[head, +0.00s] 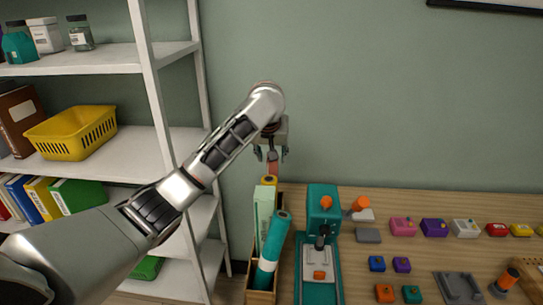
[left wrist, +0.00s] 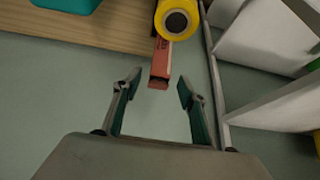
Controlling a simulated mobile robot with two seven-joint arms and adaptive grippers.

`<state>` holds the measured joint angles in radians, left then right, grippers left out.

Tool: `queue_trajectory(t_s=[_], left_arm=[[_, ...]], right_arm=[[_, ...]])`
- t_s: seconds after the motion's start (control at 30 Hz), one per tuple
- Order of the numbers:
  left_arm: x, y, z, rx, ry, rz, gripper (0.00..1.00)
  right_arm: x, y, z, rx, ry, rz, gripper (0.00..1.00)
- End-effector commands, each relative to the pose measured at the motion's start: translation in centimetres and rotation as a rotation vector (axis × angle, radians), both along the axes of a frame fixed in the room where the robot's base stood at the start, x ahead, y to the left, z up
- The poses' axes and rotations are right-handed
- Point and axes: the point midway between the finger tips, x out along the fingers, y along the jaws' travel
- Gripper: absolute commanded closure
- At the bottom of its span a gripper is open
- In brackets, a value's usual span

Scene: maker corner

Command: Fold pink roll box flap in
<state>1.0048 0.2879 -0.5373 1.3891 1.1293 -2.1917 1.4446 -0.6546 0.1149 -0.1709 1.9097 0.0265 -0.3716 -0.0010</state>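The pink roll box (head: 272,168) stands upright at the back of a narrow wooden crate (head: 262,297), behind a yellow roll. In the left wrist view the pink box (left wrist: 161,62) shows its near end with a dark edge; I cannot clearly make out the flap's position. My left gripper (head: 271,155) is above the box, pointing down. In the left wrist view its two fingers (left wrist: 160,76) are spread, one on each side of the box end, with gaps on both sides. It holds nothing. My right gripper is not in view.
A yellow roll (left wrist: 177,22) is close beside the pink box. A pale green box (head: 265,205) and a leaning teal roll (head: 272,245) share the crate. A white shelf (head: 165,100) stands left, a teal press (head: 323,205) right.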

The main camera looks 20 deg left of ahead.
Motion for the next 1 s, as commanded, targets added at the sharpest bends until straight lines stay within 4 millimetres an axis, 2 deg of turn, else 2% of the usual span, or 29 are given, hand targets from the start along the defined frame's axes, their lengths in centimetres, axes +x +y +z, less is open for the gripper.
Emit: queue_trajectory(t_s=[0.27,0.67,1.0], left_arm=[[-0.5,-0.3,1.0,-0.002,0.0,-0.003,0.58],[-3.5,-1.1,6.5,-0.001,-0.003,-0.003,0.58],[-5.0,-1.4,9.8,0.003,-0.008,-0.002,0.58]], right_arm=[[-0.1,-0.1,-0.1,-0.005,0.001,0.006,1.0],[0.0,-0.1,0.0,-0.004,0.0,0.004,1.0],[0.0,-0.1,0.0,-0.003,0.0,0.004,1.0]])
